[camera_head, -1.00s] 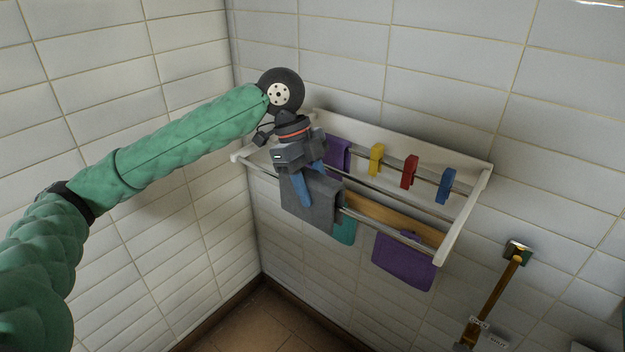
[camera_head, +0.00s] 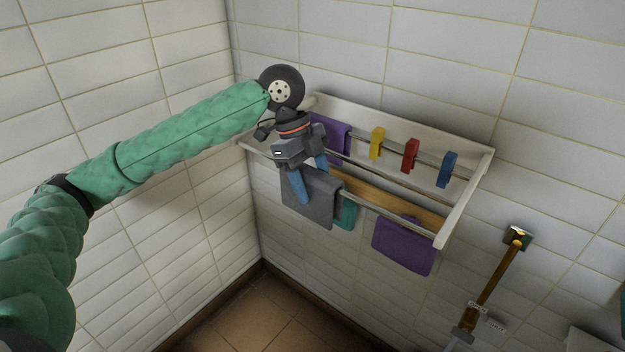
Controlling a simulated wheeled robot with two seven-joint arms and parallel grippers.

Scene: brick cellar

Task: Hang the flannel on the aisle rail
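A grey flannel (camera_head: 318,207) hangs folded over the front rail (camera_head: 388,213) of a white wall rack, towards its left end. My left gripper (camera_head: 310,180) is right above it, pointing down. Its two blue fingers stand apart, one in front of the grey cloth and one behind its top edge. The gripper looks open, with the cloth lying on the rail between the fingers. Part of the cloth's top is hidden by the gripper. My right gripper is not in view.
A purple cloth (camera_head: 403,246) hangs to the right, a teal one (camera_head: 346,214) behind the grey, another purple one (camera_head: 336,140) at the back. Yellow (camera_head: 377,143), red (camera_head: 410,155) and blue (camera_head: 447,170) pegs sit on the back rail. A brass-coloured pole (camera_head: 497,277) is at right.

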